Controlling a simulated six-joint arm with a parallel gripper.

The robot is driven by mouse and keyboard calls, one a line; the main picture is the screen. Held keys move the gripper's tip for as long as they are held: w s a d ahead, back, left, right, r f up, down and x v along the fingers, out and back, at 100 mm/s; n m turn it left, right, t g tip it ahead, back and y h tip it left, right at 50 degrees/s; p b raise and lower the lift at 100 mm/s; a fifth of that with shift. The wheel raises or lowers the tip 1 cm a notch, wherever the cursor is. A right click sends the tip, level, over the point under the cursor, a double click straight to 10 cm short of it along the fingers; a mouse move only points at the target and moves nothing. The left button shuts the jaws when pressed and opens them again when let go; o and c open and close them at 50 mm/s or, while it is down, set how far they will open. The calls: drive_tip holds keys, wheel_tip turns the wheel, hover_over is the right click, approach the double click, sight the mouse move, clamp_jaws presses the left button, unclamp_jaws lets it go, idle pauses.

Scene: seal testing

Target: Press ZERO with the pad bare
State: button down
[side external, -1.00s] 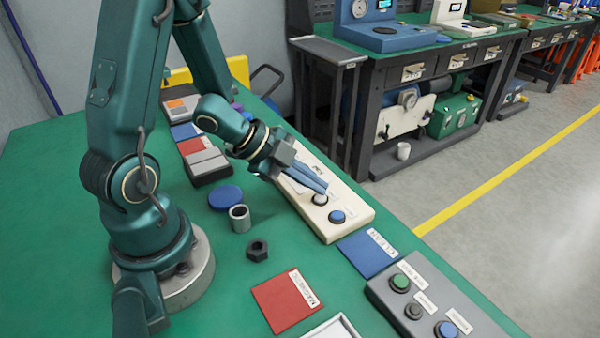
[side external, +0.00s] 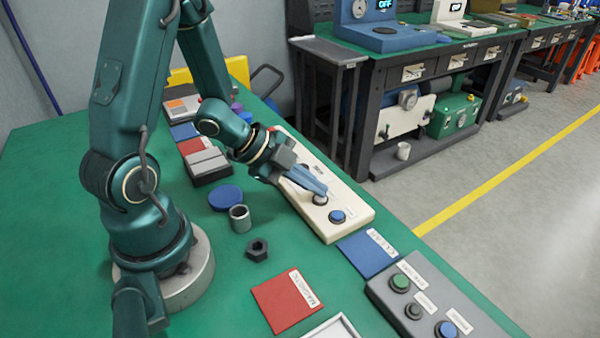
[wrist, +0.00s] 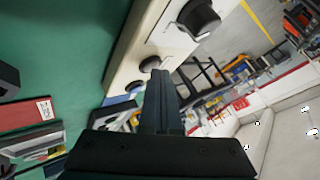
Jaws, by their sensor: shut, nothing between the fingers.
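A long cream panel (side external: 345,225) lies along the table's far edge. It carries a small grey button (side external: 320,199) and a blue button (side external: 337,216); its labels are too small to read. My gripper (side external: 324,191) is shut and empty, its tips right at the grey button. In the wrist view my gripper (wrist: 160,76) points at this button (wrist: 150,63), with the blue button (wrist: 134,87) beyond it and a large black knob (wrist: 198,18) nearby. I cannot tell whether the tips touch the button. No pad can be identified for sure.
A blue mat (side external: 369,254) and a grey box (side external: 425,300) with green, black and blue buttons lie at front right. A blue disc (side external: 225,198), a grey cylinder (side external: 240,218), a dark nut (side external: 257,250) and a red mat (side external: 287,302) sit on the green table.

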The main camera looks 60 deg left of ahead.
drive_tip(key=shift+r, duration=0.8)
drive_tip(key=shift+r, duration=2.5)
